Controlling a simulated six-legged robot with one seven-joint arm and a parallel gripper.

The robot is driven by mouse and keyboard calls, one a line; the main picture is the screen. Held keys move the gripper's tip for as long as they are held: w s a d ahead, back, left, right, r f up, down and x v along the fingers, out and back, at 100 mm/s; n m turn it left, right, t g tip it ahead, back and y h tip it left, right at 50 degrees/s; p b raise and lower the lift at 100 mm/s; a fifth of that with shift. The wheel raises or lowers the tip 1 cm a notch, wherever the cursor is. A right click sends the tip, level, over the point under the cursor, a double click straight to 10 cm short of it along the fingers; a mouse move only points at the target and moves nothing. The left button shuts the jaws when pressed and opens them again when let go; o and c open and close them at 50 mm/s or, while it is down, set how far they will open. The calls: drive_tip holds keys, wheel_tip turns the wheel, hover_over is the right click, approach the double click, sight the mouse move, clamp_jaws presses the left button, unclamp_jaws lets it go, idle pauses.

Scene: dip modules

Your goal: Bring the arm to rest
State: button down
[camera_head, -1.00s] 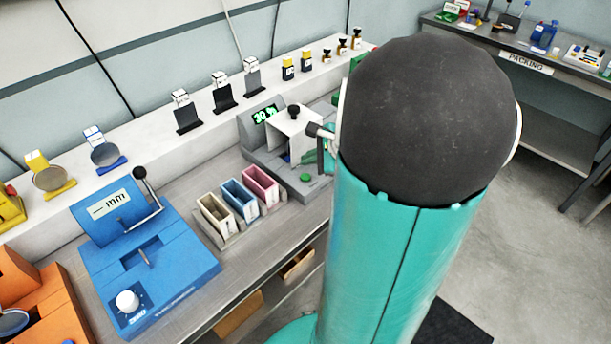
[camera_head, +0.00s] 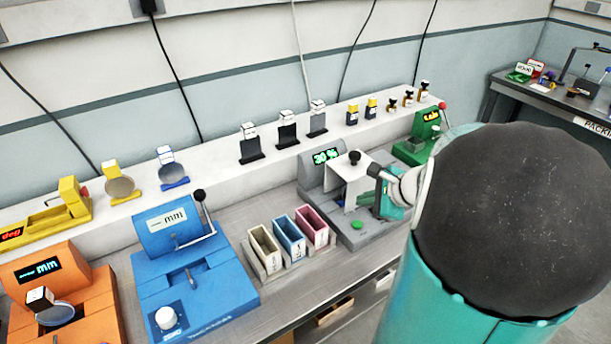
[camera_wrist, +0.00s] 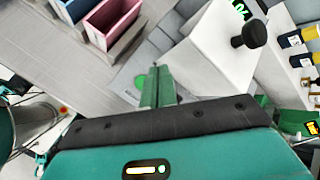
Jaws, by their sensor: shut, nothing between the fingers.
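My gripper (camera_wrist: 156,72) shows in the wrist view with its two green fingers together and nothing between them. It hangs over the bench beside the grey station with a white cover (camera_wrist: 215,50) and black knob (camera_wrist: 254,33). In the head view my large teal arm with a dark rounded joint fills the right side. I cannot tell the exact gap between fingers and station.
Beige (camera_head: 264,247), blue (camera_head: 289,237) and pink (camera_head: 313,226) bins stand left of the station. A blue device (camera_head: 190,275) and an orange device (camera_head: 90,305) are farther left. A green device (camera_head: 415,147) is behind my arm. Small items line the white shelf (camera_head: 220,168).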

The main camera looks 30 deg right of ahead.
drive_tip(key=shift+a, duration=0.1)
drive_tip(key=s+a+r+n+g, duration=0.1)
drive_tip(key=s+a+r+n, duration=0.2)
drive_tip(key=a+n, duration=0.5)
drive_tip(key=s+a+r+n+g+h, duration=0.1)
drive_tip(key=s+a+r+n, duration=0.1)
drive_tip(key=a+n, duration=0.6)
drive_tip(key=s+a+r+n+g+h, duration=0.1)
drive_tip(key=s+a+r+n, duration=0.2)
drive_tip(key=a+n, duration=0.5)
drive_tip(key=s+a, duration=0.1)
drive_tip(key=a, duration=0.2)
drive_tip(key=shift+s+r, duration=0.25)
drive_tip(key=shift+r, duration=0.05)
drive_tip(key=shift+a, duration=0.1)
